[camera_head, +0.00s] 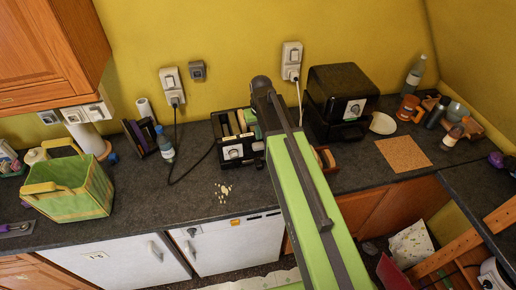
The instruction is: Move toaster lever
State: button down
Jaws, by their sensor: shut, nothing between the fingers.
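The toaster (249,153) is a black, boxy appliance on the dark counter near the wall, left of centre. Slices of bread stand in its top slots, and a round white dial is on its front. I cannot make out the lever clearly; the right part of the toaster is close to or behind my arm in the picture. My green arm rises from the bottom right, and its dark end joint appears beside the toaster's upper right. My gripper fingers do not show; they seem hidden beyond that joint.
A large black appliance (341,91) stands right of my arm. A water bottle (165,143) and black cord are left of the toaster, near a green basket (70,189). Crumbs (223,192) lie in front. A cork mat (403,154) is at right.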

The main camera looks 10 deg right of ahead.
aim_at(259, 146)
jog(key=f+b, duration=0.3)
jog(key=f, duration=0.1)
jog(key=shift+w+f, duration=0.1)
jog(key=shift+w, duration=0.15)
notch_tip(259, 146, down, 6)
jog(key=b, duration=0.5)
jog(key=shift+r+b, duration=0.2)
jog(key=shift+b, duration=0.15)
jog(key=shift+r+p, duration=0.4)
jog(key=s, duration=0.1)
jog(key=s+r+p, duration=0.1)
jog(key=s, duration=0.1)
jog(key=shift+d, duration=0.1)
